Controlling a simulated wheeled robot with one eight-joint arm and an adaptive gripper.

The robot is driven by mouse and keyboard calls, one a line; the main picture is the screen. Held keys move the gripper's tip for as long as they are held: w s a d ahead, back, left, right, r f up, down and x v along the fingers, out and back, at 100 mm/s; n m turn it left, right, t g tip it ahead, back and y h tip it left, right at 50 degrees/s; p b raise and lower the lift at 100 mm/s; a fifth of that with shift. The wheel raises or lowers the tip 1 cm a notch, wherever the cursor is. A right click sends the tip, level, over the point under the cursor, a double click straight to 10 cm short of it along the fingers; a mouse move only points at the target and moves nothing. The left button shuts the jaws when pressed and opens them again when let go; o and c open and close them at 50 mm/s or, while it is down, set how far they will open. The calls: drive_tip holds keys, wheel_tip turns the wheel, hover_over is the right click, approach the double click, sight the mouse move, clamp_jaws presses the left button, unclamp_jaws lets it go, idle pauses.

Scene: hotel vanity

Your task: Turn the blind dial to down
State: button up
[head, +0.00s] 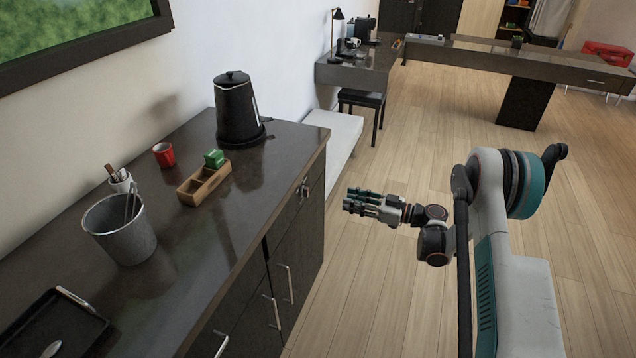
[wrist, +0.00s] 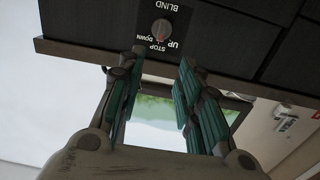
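The blind dial (wrist: 161,29) is a small round grey knob on a dark panel at the top of the wrist view. Its label, upside down there, reads BLIND, with UP, STOP and DOWN around the knob. A red mark on the knob sits on the side of the STOP label; its exact setting is hard to read. My gripper (wrist: 161,62) is open and empty, its two teal fingers apart, with the dial in line with the gap beyond the fingertips.
The dark counter (head: 200,270) holds a black kettle (head: 238,110), a wooden box (head: 205,183), a red cup (head: 164,154), a grey bucket (head: 120,232) and a black tray (head: 50,325). A white bench (head: 340,135) stands behind the cabinet. The wooden floor (head: 400,150) around my gripper is clear.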

sight(308, 189)
drive_tip(key=b+x, duration=0.4)
drive_tip(key=x, duration=0.9)
drive_tip(key=shift+w+a+f, duration=0.15)
drive_tip(key=shift+a, duration=0.2)
clamp_jaws()
